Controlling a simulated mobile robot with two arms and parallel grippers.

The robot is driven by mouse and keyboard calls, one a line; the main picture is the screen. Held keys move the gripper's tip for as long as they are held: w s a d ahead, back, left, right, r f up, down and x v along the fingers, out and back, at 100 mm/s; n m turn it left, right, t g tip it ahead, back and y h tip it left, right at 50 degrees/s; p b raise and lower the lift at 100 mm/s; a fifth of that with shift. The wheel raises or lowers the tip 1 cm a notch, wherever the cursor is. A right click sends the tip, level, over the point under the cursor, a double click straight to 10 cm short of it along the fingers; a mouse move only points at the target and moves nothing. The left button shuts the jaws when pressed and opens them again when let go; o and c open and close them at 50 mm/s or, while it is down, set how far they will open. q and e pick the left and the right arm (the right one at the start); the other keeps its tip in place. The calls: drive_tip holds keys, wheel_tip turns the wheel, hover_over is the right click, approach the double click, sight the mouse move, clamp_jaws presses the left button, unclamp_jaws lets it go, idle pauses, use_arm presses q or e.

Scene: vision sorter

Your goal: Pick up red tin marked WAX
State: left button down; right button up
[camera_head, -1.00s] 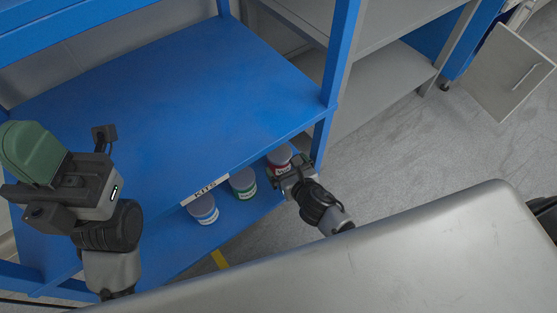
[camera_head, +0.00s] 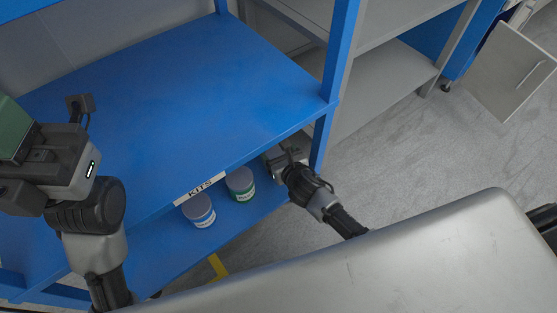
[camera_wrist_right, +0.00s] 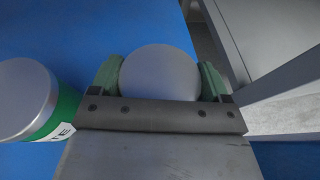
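A tin with a plain grey round lid (camera_wrist_right: 160,75) sits between the green fingers of my right gripper (camera_wrist_right: 160,82) in the right wrist view. Its side and label are hidden there. In the head view my right gripper (camera_head: 280,154) reaches onto the lower shelf at its right end, and covers the spot where the red-banded tin stood. The fingers are spread on either side of the tin; I cannot tell whether they touch it. My left gripper (camera_head: 14,135) is raised at the left edge, partly cut off, and its finger opening cannot be made out.
A green-banded tin (camera_head: 240,184) stands left of my right gripper, close beside it in the wrist view (camera_wrist_right: 50,120). A blue-banded tin (camera_head: 199,211) stands further left. The blue upper shelf (camera_head: 190,100) overhangs them; a blue post (camera_head: 321,140) stands just right of the gripper.

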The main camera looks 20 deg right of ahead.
drive_tip(key=c, duration=0.5)
drive_tip(key=shift+r, duration=0.15)
